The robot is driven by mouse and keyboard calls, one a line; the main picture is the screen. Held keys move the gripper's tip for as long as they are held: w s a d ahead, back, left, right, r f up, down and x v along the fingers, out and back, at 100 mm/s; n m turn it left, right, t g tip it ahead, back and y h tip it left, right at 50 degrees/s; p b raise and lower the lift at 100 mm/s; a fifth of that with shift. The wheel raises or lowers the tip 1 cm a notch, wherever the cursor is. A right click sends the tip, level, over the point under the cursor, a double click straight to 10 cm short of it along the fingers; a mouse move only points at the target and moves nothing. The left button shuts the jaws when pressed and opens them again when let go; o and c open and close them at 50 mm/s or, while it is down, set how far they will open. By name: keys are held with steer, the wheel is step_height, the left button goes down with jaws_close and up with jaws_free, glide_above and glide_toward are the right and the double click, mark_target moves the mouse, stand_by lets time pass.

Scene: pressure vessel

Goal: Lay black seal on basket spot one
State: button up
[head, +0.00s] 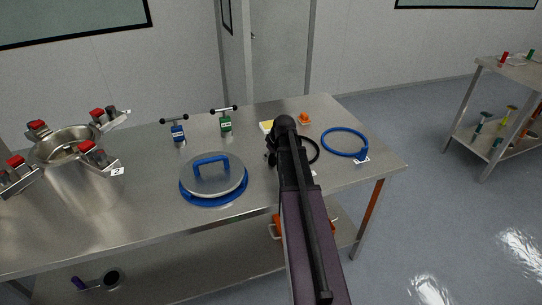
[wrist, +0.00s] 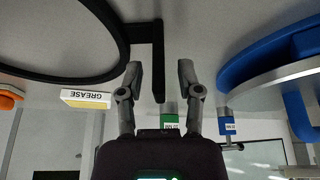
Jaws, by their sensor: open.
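The black seal (head: 313,147) is a thin ring lying on the steel table, partly hidden behind my arm in the head view. In the wrist view the black seal (wrist: 122,40) shows as a curved band at upper left with a straight tab pointing down between my fingers. My gripper (wrist: 160,78) is open, with one finger on each side of the tab and a visible gap on both sides. In the head view my gripper (head: 271,150) is at the seal's left side. I cannot make out basket spot one.
A blue ring (head: 338,142) lies to the right on the table (head: 255,232). A lid with a blue handle (head: 213,176) is at left, beyond it a steel vessel (head: 85,190). Green (head: 225,124) and blue (head: 178,133) tools and a yellow grease box (head: 266,127) stand behind. Orange parts (head: 275,226) show below.

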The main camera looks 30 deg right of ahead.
steer(key=shift+r, duration=0.15)
steer(key=p+v, duration=1.1)
steer(key=v, duration=0.1)
stand_by(0.5)
stand_by(0.8)
steer(key=s+a+m+g, duration=0.1)
steer(key=s+a, duration=0.4)
steer(key=a, duration=1.1)
steer(key=s+a+f+g, duration=0.1)
steer(key=s+a+g, duration=0.2)
steer(key=a, duration=1.3)
steer(key=s, duration=0.3)
steer(key=shift+f+m+g+h, duration=0.2)
steer(key=shift+m+g+h, duration=0.1)
steer(key=shift+m, duration=0.1)
